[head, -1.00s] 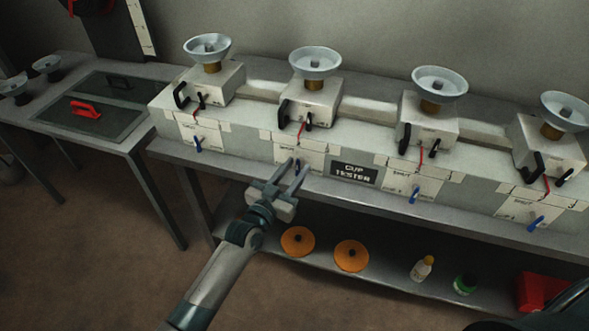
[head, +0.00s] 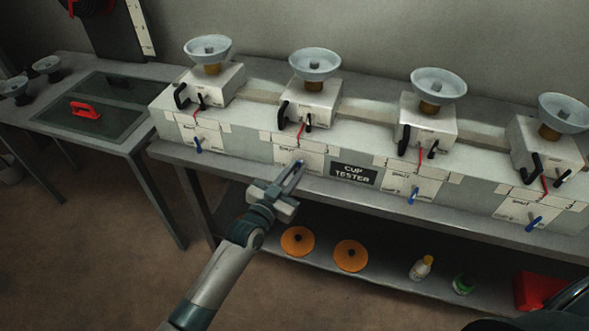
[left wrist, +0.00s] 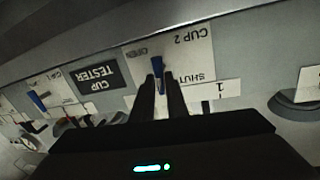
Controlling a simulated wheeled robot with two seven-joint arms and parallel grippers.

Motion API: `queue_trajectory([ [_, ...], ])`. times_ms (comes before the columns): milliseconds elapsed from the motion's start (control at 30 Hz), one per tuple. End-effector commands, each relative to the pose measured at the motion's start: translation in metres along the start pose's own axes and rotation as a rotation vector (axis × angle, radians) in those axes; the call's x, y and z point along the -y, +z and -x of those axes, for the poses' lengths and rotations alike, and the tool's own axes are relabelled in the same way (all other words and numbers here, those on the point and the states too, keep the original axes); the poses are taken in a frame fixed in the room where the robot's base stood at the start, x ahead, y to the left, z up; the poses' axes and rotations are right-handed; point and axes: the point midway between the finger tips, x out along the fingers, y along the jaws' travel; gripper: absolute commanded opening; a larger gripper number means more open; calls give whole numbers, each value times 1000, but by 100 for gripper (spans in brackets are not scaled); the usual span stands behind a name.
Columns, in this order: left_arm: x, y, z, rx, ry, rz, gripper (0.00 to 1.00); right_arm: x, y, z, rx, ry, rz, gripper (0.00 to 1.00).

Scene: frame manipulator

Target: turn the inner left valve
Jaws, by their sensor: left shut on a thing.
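The inner left valve's blue handle (head: 300,162) is on the front panel of the second station from the left. It also shows in the left wrist view (left wrist: 158,72), on the upside-down white CUP 2 label (left wrist: 192,52). My left gripper (head: 295,175) is at the panel, shut on the blue handle. In the left wrist view, its two dark fingers (left wrist: 162,88) lie either side of the handle, hiding part of it. The handle looks nearly upright there. My right gripper is out of view.
Other blue handles are at the outer left (head: 198,145), inner right (head: 413,195) and outer right (head: 534,224). A CUP TESTER sign (head: 354,174) is right of my gripper. Orange discs (head: 298,241) and bottles (head: 421,268) stand on the lower shelf (head: 385,279).

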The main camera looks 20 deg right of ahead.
Motion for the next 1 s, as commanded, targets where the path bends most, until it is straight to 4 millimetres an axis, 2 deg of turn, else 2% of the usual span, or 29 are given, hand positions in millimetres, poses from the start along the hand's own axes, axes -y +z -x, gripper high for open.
queue_trajectory([
  [500,-6,-2,-1,88,0,-435,0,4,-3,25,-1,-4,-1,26],
  [1000,-12,2,-2,180,1,-902,0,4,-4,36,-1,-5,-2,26],
])
